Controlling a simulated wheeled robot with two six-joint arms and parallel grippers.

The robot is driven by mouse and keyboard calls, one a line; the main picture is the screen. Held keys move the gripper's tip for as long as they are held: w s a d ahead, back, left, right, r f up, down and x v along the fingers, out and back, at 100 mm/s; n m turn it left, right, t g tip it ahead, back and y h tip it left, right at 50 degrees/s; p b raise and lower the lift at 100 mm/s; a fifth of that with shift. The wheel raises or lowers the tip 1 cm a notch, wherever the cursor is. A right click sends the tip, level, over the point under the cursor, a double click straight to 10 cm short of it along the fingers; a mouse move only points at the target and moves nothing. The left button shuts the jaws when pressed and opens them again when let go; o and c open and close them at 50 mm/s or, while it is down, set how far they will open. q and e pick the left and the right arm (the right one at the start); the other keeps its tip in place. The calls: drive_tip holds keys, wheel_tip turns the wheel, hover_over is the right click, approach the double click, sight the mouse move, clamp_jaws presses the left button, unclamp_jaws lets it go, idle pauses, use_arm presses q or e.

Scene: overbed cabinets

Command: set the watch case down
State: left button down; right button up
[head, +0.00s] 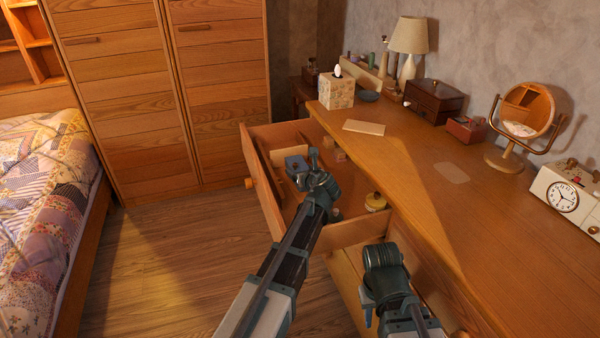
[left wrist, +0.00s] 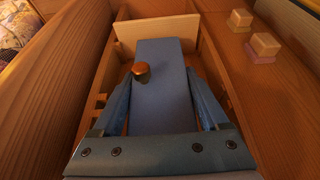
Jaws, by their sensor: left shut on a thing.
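The watch case appears as a blue box (head: 295,163) in the open drawer (head: 262,180), and as a long blue block with a copper-coloured knob in the left wrist view (left wrist: 164,60). My left gripper (left wrist: 158,92) is shut on it, one finger against each long side; in the head view the left gripper (head: 307,172) partly covers it. The case lies within a narrow wooden compartment, before a pale upright board (left wrist: 157,35). Its underside is hidden, so I cannot tell if it touches the drawer floor. My right gripper (head: 372,305) is low by the dresser front, its jaws unclear.
Small wooden blocks (left wrist: 264,44) and a yellow-topped round item (head: 376,202) are also in the drawer. The dresser top (head: 420,165) holds a tissue box (head: 337,92), lamp (head: 409,42), mirror (head: 527,110) and clock (head: 566,196). Its middle has free room.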

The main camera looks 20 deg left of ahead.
use_arm(q)
drive_tip(key=shift+f+b, duration=0.5)
drive_tip(key=shift+f, duration=0.05)
unclamp_jaws()
drive_tip(key=shift+r, duration=0.1)
drive_tip(key=shift+r+p, duration=0.25)
drive_tip(key=shift+p, duration=0.1)
drive_tip(key=shift+r+p, duration=0.5)
drive_tip(key=shift+p, duration=0.05)
drive_tip(key=p+v, duration=0.4)
drive_tip(key=v, duration=0.8)
drive_tip(key=shift+f, duration=0.25)
